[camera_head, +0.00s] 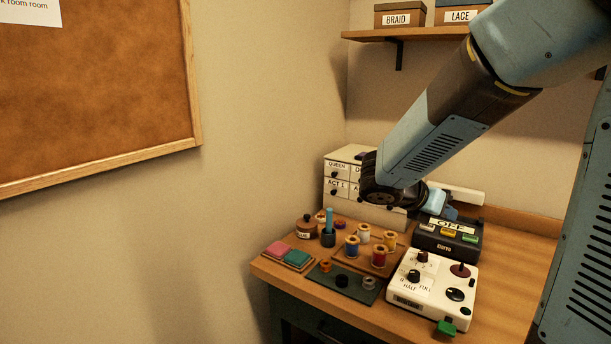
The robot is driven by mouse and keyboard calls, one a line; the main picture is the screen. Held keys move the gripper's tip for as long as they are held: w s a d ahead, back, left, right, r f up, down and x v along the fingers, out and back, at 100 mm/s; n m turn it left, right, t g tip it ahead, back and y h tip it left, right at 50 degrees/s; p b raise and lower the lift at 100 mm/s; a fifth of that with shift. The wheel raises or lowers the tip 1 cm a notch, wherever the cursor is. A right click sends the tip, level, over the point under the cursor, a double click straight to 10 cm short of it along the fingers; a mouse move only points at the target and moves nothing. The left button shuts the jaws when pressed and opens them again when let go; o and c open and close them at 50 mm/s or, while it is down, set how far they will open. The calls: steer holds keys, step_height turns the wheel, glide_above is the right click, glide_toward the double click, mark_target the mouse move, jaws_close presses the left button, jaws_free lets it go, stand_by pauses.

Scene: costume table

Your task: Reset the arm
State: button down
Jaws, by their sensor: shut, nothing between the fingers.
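My arm reaches in from the upper right over the table. My gripper (449,211) is partly in view, low behind the dark wrist joint and just above the back of the dark box with buttons. It is shut and holds nothing I can see. Its fingertips are small and partly hidden, so I cannot tell whether they touch the box.
The wooden table (520,270) holds a dark button box (447,240), a white control panel with knobs (432,287), a tray of thread spools (340,258), a dark mat (330,283), pink and teal pads (285,252) and labelled drawers (340,170). A shelf (420,34) is above.

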steer(key=s+a+r+m+y, duration=0.1)
steer(key=s+a+m+y, duration=0.1)
steer(key=s+m, duration=0.4)
steer(key=s+a+r+m+t+y, duration=0.1)
steer(key=s+m+y, duration=0.4)
steer(key=m, duration=0.5)
steer(key=s+a+r+m+y, duration=0.3)
steer(key=s+m, duration=0.3)
steer(key=m, duration=0.2)
steer(key=shift+s+a+r+m+t+y, duration=0.25)
steer(key=shift+s+a+m+t+y, duration=0.15)
steer(key=shift+a+y, duration=0.4)
